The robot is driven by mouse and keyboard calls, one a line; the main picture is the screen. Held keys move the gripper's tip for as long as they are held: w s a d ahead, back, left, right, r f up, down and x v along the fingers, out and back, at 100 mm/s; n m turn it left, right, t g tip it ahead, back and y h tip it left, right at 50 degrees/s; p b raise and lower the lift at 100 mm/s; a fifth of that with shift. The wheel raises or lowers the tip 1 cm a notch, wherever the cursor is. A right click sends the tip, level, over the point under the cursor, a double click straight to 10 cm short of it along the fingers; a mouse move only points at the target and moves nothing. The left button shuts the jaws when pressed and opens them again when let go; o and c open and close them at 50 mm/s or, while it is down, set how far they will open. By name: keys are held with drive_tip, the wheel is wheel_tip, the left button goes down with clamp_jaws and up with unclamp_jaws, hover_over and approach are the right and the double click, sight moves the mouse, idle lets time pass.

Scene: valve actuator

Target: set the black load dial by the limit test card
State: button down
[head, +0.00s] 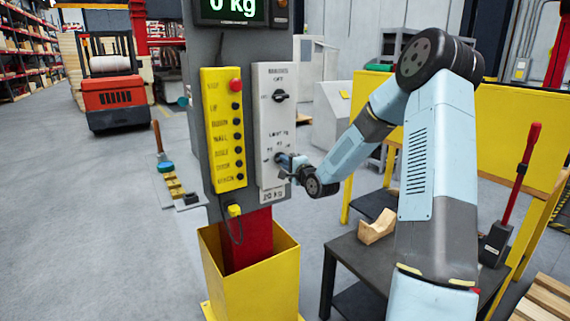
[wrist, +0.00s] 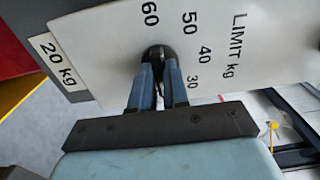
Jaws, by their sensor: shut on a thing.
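The black load dial (wrist: 158,54) sits on a white panel (wrist: 110,50) marked "LIMIT kg", with 60, 50, 40 and 30 in view around it. My gripper (wrist: 156,72) is shut on the dial, one blue finger on each side. In the head view my gripper (head: 286,163) reaches the lower part of the panel (head: 272,110) from the right and covers the dial. The dial's pointer cannot be made out. A white card (head: 271,195) reading "20 kg" is at the panel's lower edge; it also shows in the wrist view (wrist: 58,62).
A display (head: 235,10) above reads "0 kg". A black knob (head: 280,96) is higher on the panel. A yellow button box (head: 224,128) with a red button stands to the left. A dark table (head: 355,258) with a wooden block is below my arm.

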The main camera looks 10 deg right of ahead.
drive_tip(key=shift+d+f, duration=0.2)
drive_tip(key=c, duration=1.4)
unclamp_jaws()
drive_tip(key=shift+o, duration=1.4)
drive_tip(key=shift+a+r, duration=0.1)
drive_tip(key=v, duration=1.3)
drive_tip(key=shift+s, duration=0.3)
